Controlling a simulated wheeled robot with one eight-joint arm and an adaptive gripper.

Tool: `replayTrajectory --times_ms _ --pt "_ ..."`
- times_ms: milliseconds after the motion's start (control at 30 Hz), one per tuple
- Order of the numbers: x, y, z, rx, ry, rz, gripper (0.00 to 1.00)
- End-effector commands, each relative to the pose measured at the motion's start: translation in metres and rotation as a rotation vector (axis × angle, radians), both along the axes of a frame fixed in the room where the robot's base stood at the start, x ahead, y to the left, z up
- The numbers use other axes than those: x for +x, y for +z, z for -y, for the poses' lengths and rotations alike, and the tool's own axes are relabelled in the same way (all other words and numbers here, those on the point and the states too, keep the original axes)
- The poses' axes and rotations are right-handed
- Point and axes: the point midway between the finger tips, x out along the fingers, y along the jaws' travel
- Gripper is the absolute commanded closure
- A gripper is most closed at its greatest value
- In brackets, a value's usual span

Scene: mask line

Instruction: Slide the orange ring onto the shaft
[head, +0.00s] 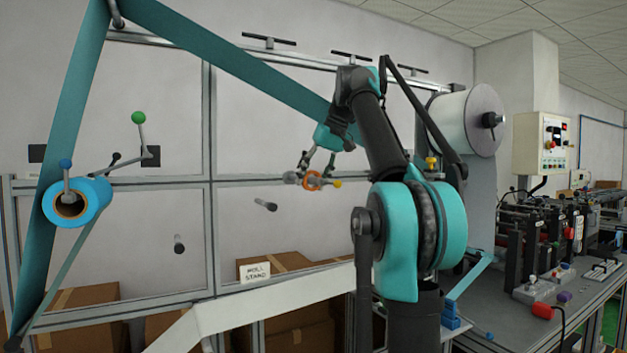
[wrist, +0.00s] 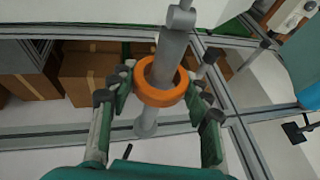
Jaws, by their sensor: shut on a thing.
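The orange ring (head: 312,180) is in front of the panelled wall, between the fingers of my gripper (head: 318,168). In the wrist view the orange ring (wrist: 162,97) is gripped from both sides by the fingertips of my gripper (wrist: 160,88). The grey shaft (wrist: 174,48) appears to pass through the ring's opening, showing above and below it. In the head view the shaft (head: 291,178) shows on the left of the ring, and a yellow tip (head: 338,184) shows on the right. Contact between ring and shaft cannot be told.
Two short dark pegs (head: 265,205) stick out from the wall below left. A blue roll (head: 90,196) hangs at the left, with a teal web (head: 230,55) running overhead. Cardboard boxes (wrist: 88,66) stand below. A machine bench (head: 500,290) is at the right.

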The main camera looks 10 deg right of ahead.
Motion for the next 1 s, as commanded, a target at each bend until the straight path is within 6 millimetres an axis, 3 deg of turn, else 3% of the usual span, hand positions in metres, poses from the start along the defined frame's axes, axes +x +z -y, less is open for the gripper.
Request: replayTrajectory --times_ms 267,1000 --pt "0.002 0.0 0.0 0.0 0.0 0.0 0.78" --pt "0.033 0.0 -0.011 0.0 0.0 0.0 0.78"
